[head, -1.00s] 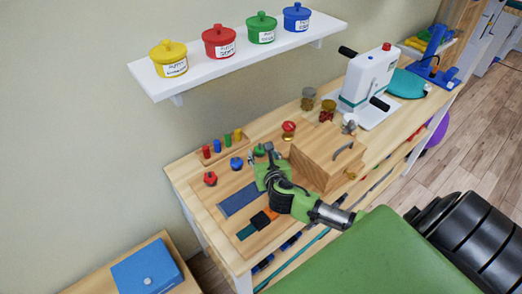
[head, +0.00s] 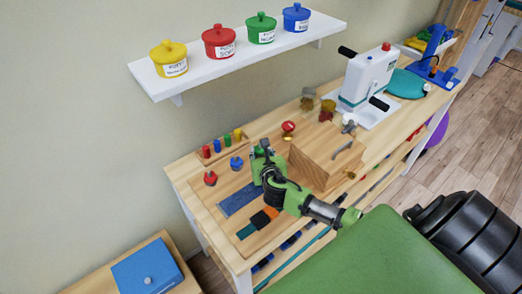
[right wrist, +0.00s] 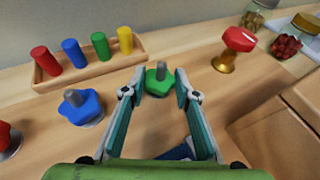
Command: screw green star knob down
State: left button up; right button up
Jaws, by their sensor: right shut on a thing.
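The green star knob (right wrist: 157,85) sits on an upright grey threaded post on the wooden board, its post tip rising above it. My right gripper (right wrist: 159,88) is shut on the knob, one finger on each side, in the right wrist view. In the head view my right gripper (head: 262,155) reaches down over the board and mostly hides the knob. My left gripper is in neither view.
A blue star knob (right wrist: 80,106) stands close to the left, and a red one (head: 211,178) farther left. A peg rack (right wrist: 92,68) with coloured pegs is behind. A red-topped brass knob (right wrist: 239,40) and wooden box (head: 322,158) stand right.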

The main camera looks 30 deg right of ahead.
jog(key=shift+w+a+r+m+g+h+p, duration=0.1)
jog(key=shift+a+m+g+h+p, duration=0.15)
jog(key=shift+m+h, duration=0.2)
jog(key=shift+w+m+g+h+p, duration=0.1)
jog(key=shift+m+g+h+p, duration=0.05)
jog(key=shift+m+g+h, duration=1.2)
jog(key=shift+m+h, duration=0.4)
jog(key=shift+m, duration=0.1)
jog(key=o, duration=1.1)
jog(key=v, duration=1.2)
